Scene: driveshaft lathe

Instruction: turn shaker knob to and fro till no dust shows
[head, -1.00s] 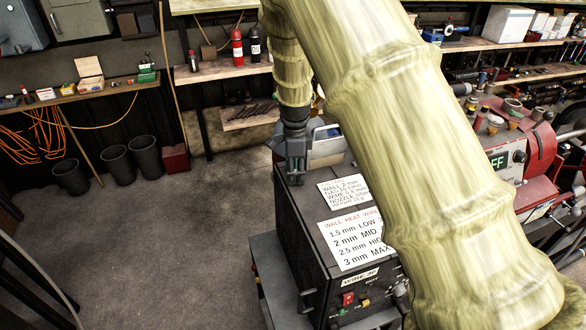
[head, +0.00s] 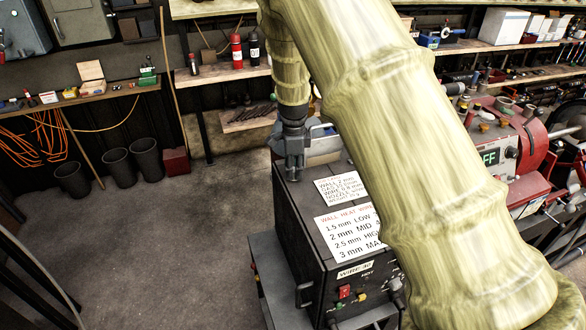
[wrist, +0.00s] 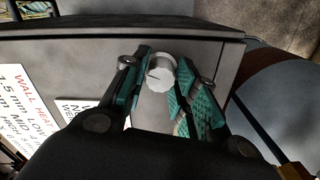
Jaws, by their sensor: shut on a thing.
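The shaker knob (wrist: 161,74) is a pale grey, ridged round knob with a dark pointer line, on a dark grey metal face in the wrist view. My gripper (wrist: 160,88) has its teal-padded fingers on either side of the knob and is shut on it. In the head view my gripper (head: 294,172) points down at the back left of the top of the black machine box (head: 300,235). The knob is hidden there. I cannot make out any dust in either view.
White setting cards (head: 348,229) lie on the box top, with switches and a red button on its front. A red lathe (head: 530,150) stands at the right. Black bins (head: 117,167) stand along the back left. The floor (head: 170,245) left of the box is open.

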